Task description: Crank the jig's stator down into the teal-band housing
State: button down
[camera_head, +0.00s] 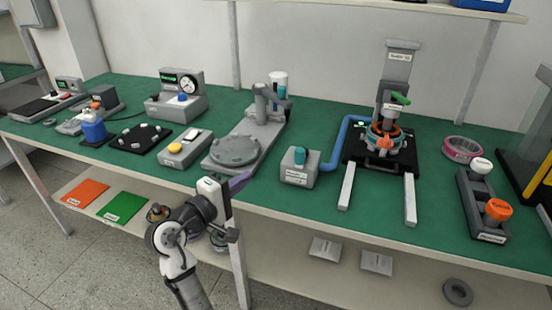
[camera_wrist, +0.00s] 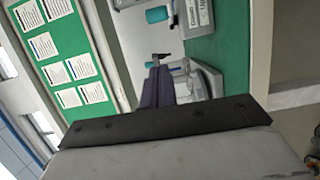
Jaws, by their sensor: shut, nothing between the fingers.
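The press jig (camera_head: 400,62) stands at the back right of the bench, with a green crank handle (camera_head: 400,98) on its column. Below the handle, an orange-and-grey part that looks like the stator (camera_head: 383,130) is at the housing with teal showing on it (camera_head: 372,141). The picture is too small to tell how deep the stator sits. My gripper (camera_head: 241,181) is at the front edge of the bench, left of the jig and well apart from it. Its purple fingers (camera_wrist: 158,82) are together and empty in the wrist view. The jig and housing are not recognisable in the wrist view.
A grey box with a teal knob (camera_head: 299,168) and a blue pipe (camera_head: 343,143) stand between my gripper and the jig. Two pale rails (camera_head: 346,187) extend forward from the jig. A round grey fixture (camera_head: 235,151) is behind my gripper. A two-post holder (camera_head: 485,205) stands right.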

aim_at(302, 153)
jog(key=s+d+p+x, duration=0.1)
jog(key=d+p+x, duration=0.1)
jog(key=x, duration=1)
jog(key=shift+d+p, duration=0.4)
jog(key=shift+p, duration=0.15)
jog(key=shift+s+d+y, duration=0.1)
jog(key=shift+s+y, duration=0.05)
jog(key=shift+y, duration=0.15)
